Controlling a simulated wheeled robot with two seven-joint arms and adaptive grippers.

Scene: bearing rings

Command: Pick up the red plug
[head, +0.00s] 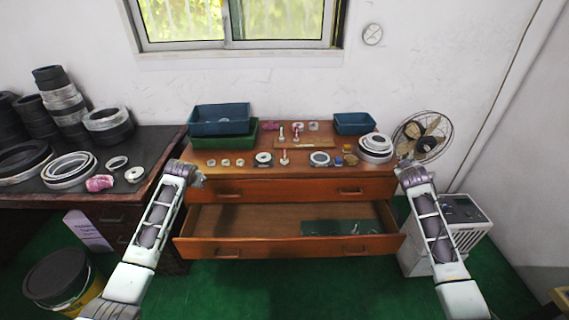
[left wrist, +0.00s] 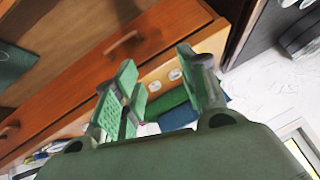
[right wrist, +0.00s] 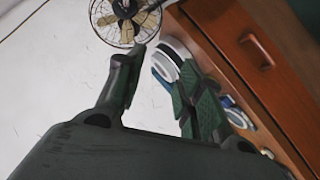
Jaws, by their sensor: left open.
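I cannot make out the red plug for certain. On the cabinet top, a small upright piece with a reddish tint (head: 285,157) stands near the front middle, and a similar one (head: 281,133) stands on a wooden board behind it; both are too small to tell. My left gripper (head: 200,178) is at the cabinet's front left corner, apart from these pieces. In the left wrist view its fingers (left wrist: 158,75) are spread and empty. My right gripper (head: 405,164) is at the cabinet's right end. In the right wrist view its fingers (right wrist: 163,58) are apart with nothing between them.
Several rings lie along the cabinet top (head: 215,172), with a ring stack (head: 375,148) at right. Blue bins (head: 220,118) (head: 353,123) stand at the back. The lower drawer (head: 270,248) is pulled out. A fan (head: 424,136) stands at right, a dark table (head: 150,140) at left.

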